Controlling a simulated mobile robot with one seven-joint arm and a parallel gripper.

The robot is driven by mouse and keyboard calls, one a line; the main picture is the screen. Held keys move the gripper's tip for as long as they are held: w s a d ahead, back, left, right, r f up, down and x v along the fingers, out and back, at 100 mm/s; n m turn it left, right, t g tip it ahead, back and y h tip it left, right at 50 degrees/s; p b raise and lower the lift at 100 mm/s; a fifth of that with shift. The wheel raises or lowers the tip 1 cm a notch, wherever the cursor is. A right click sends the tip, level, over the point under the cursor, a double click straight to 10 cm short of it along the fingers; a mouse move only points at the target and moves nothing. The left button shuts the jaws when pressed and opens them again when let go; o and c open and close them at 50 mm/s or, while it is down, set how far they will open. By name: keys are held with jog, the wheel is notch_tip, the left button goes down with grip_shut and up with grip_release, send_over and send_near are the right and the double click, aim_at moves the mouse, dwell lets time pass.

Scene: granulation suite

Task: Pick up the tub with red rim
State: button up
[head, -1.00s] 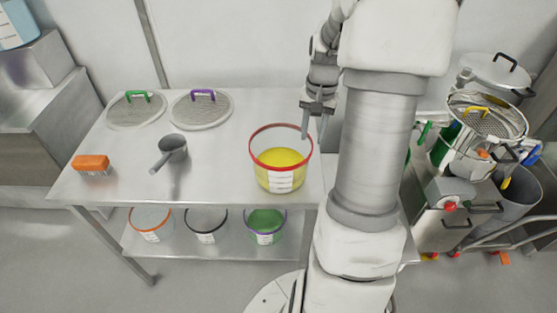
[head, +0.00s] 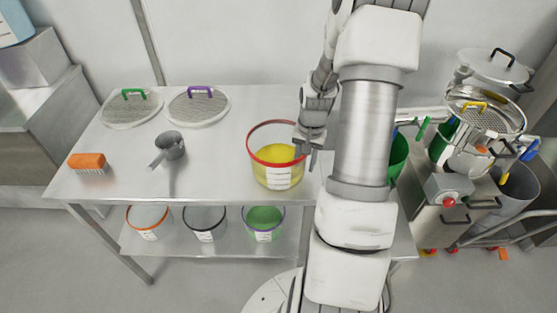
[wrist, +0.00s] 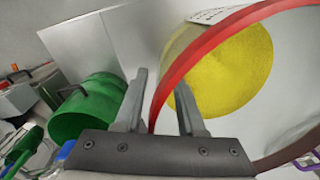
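The tub with red rim (head: 278,177) stands on the steel table, clear-walled with a white label and yellow contents. It fills the upper right of the wrist view, its red rim (wrist: 205,52) running slantwise. My gripper (head: 306,160) is at the right side of the tub, pointing down. In the wrist view my gripper (wrist: 161,80) is open, with the rim passing between its fingers. One finger shows over the yellow inside of the tub, the other outside it. A gap shows between fingers and rim; whether either touches the wall I cannot tell.
On the table (head: 225,140) are a grey scoop (head: 169,146), an orange brush (head: 88,162) and two round sieves with green (head: 131,108) and purple (head: 199,106) handles. Several tubs stand on the shelf below. A green container (head: 399,157) and a loaded cart are at right.

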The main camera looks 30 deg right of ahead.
grip_shut()
dwell(1.4)
